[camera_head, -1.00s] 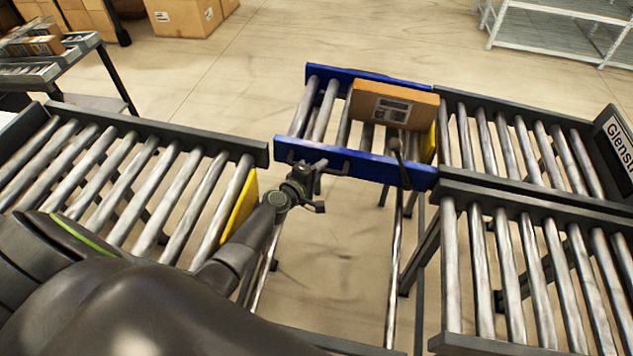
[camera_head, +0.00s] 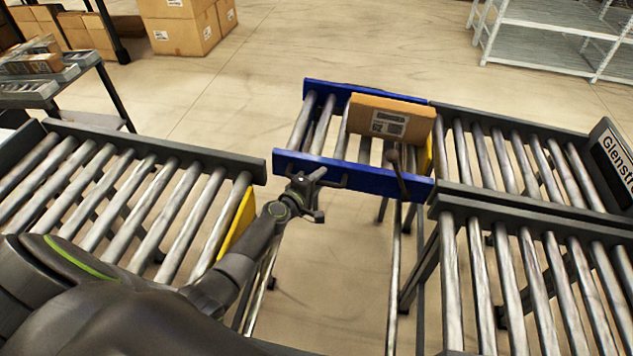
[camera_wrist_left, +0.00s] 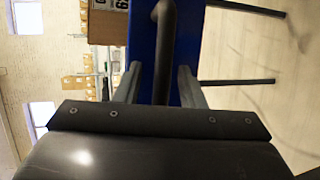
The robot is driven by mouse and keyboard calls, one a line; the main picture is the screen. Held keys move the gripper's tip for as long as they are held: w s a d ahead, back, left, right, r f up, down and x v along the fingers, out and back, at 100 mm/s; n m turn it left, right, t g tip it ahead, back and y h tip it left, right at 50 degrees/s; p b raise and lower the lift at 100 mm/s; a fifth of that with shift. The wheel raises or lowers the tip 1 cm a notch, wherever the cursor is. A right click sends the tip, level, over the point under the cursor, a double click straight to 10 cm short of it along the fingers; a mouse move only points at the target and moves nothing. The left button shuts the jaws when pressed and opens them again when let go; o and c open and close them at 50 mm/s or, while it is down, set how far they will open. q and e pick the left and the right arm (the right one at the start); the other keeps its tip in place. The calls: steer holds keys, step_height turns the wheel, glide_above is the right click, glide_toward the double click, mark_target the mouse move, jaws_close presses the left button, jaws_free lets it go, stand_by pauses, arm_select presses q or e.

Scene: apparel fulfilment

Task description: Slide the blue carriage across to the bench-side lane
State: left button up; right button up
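The blue carriage (camera_head: 350,174) is a short roller section with blue side rails. It lines up with the far lane (camera_head: 505,120) on the right. A brown carton (camera_head: 388,120) with a label stands on its rollers. My left gripper (camera_head: 322,196) is at the carriage's near rail, by the dark handle (camera_head: 336,183). In the left wrist view the handle (camera_wrist_left: 163,45) runs between the two separated fingers of the left gripper (camera_wrist_left: 160,88), with gaps visible beside it. The gripper is open around the handle. My right gripper is not in view.
The near right lane (camera_head: 530,270) and the left conveyor (camera_head: 110,190) lie nearer me, with an open gap between them. A knobbed lever (camera_head: 397,172) stands at the carriage's near side. White shelving (camera_head: 550,40) stands behind.

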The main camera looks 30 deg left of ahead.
arm_select(q)
steer(key=shift+s+r, duration=0.15)
steer(key=shift+s, duration=0.45)
steer(key=p+v, duration=0.2)
steer(key=v, duration=0.8)
steer(key=shift+s+a, duration=0.15)
steer(key=shift+s, duration=0.2)
